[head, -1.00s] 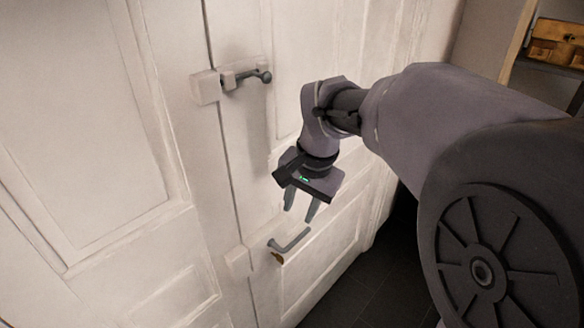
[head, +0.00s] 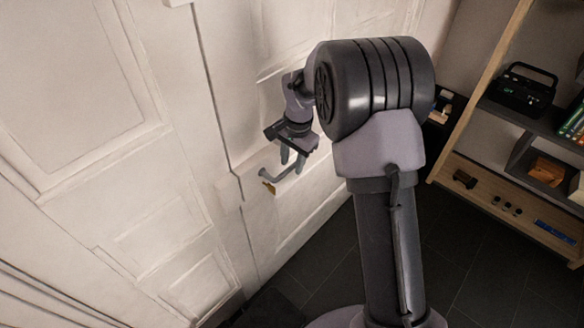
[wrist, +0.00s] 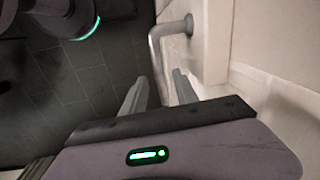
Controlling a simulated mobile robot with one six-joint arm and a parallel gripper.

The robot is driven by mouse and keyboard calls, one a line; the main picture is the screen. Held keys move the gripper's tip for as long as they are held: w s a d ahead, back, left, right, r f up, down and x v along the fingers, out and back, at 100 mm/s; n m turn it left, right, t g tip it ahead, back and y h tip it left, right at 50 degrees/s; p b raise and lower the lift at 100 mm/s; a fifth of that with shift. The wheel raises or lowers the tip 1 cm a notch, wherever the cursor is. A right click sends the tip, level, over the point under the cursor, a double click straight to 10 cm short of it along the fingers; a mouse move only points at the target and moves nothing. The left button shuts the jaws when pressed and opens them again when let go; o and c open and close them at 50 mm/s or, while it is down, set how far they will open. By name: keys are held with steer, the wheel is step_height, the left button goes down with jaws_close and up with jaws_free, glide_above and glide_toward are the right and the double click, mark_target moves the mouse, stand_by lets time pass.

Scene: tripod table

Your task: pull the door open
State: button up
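The white panelled door (head: 262,110) fills the left and middle of the head view and looks shut. Its grey lever handle (head: 283,174) sticks out from a white plate, with a small brass-coloured piece just below it. My gripper (head: 292,162) is open, fingers pointing down, right at the handle's free part. In the wrist view the handle (wrist: 155,42) bends out from the door, and its bar runs down into the gap between my two parted fingers (wrist: 160,88). I cannot tell whether they touch it.
A wooden shelf unit (head: 478,170) stands at the right, holding a black radio-like box (head: 521,88) and small items. The dark tiled floor (head: 330,262) between door and shelf is mostly clear.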

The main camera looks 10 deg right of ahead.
steer(key=shift+f, duration=0.45)
jaws_close()
stand_by(1.1)
